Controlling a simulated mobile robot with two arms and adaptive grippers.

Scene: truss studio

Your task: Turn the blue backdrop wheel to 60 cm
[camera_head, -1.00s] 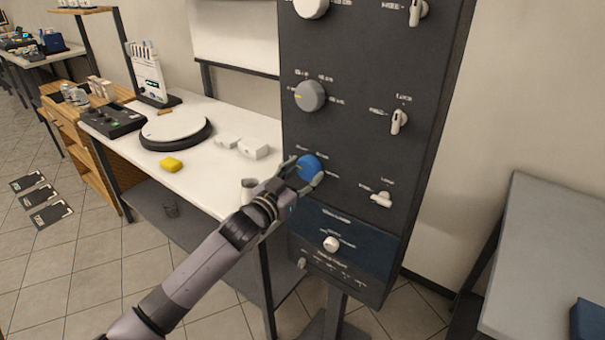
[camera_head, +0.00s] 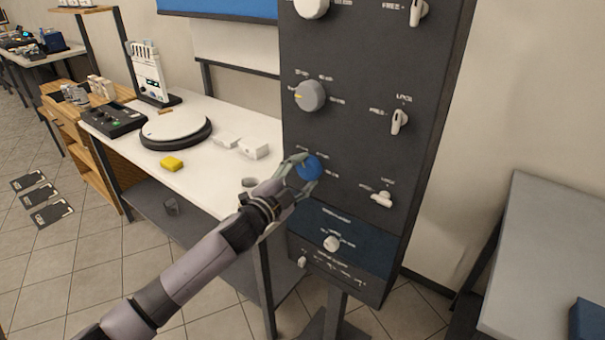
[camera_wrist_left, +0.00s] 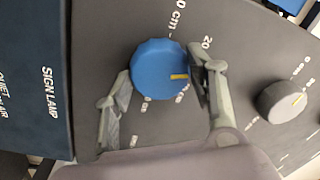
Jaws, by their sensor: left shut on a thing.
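The blue backdrop wheel (camera_head: 310,168) is on the dark control panel (camera_head: 360,150), below a grey knob. My left gripper (camera_head: 304,173) is shut on it, one finger on each side. The left wrist view shows the blue wheel (camera_wrist_left: 155,70) between the fingers, with a yellow mark pointing to the picture's right. Labels "0 cm" and "20" are readable there; two labels below the wheel are partly hidden or too blurred. The mark points past "20", towards the lower labels. A blue backdrop sheet (camera_head: 220,8) hangs at the top of the head view. My right gripper is not in view.
The grey knob (camera_head: 310,96) sits above the wheel, with white switches (camera_head: 399,122) to the right. A grey table (camera_head: 550,240) is at the right.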

